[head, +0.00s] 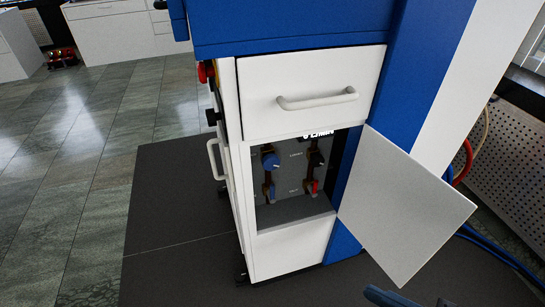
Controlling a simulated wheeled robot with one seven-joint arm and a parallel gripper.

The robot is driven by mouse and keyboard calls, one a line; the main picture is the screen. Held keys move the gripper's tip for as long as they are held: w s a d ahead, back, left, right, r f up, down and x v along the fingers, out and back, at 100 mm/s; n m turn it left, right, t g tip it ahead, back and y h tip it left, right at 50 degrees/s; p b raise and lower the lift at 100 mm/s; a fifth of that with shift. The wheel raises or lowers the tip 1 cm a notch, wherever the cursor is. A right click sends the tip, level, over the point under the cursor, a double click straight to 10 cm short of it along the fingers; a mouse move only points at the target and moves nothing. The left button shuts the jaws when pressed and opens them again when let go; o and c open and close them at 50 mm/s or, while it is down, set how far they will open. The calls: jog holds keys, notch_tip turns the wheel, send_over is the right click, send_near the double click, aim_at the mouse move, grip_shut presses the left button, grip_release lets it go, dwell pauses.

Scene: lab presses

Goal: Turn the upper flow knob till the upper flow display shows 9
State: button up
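Inside an open compartment of the white cabinet, a dark panel (291,174) carries valves in two columns. The left column has a round blue knob (271,161) with a light mark at upper left and a smaller blue handle (270,191) below it. The right column has a dark fitting with red (316,160) and a red handle (312,188) below. The small labels are too blurred to tell which is the upper flow knob. A lit white readout (318,134) ending in "L/MIN" is partly cut off by the compartment's top edge; its number is unreadable.
A white door (405,205) stands open to the right of the compartment. A closed drawer (312,92) with a handle is above it. A blue post (385,110) rises beside the cabinet. Red and blue hoses run at right. Dark floor mat (170,200) lies clear at left.

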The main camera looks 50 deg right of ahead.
dwell(0.8)
jog(key=shift+o, duration=1.3)
jog(key=shift+w+f, duration=0.25)
jog(key=o, duration=0.5)
jog(key=w+f+b, duration=0.1)
jog(key=f, duration=0.1)
jog(key=w+f+m+h, duration=0.1)
jog(key=w, duration=0.1)
jog(key=w+f+h+b, duration=0.1)
jog(key=w+f, duration=0.1)
jog(key=shift+w+d+f+m+t+b, duration=0.15)
jog(key=shift+d+f+m+t+b, duration=0.15)
jog(key=shift+m+b, duration=0.1)
jog(key=shift+c, duration=0.2)
jog(key=shift+o, duration=0.6)
jog(key=w+d+f+m+h+b, duration=0.2)
jog(key=w+f, duration=0.3)
jog(key=w, duration=0.3)
jog(key=shift+w+d+f, duration=0.15)
jog(key=shift+w+d, duration=0.15)
jog(key=shift+d, duration=0.4)
jog(key=m+h+b, duration=0.3)
jog(key=h+b, duration=0.2)
send_near(272, 164)
jog(key=x, duration=0.2)
jog(key=shift+x, duration=3.45)
jog(key=shift+d, duration=0.1)
jog(key=c, duration=1)
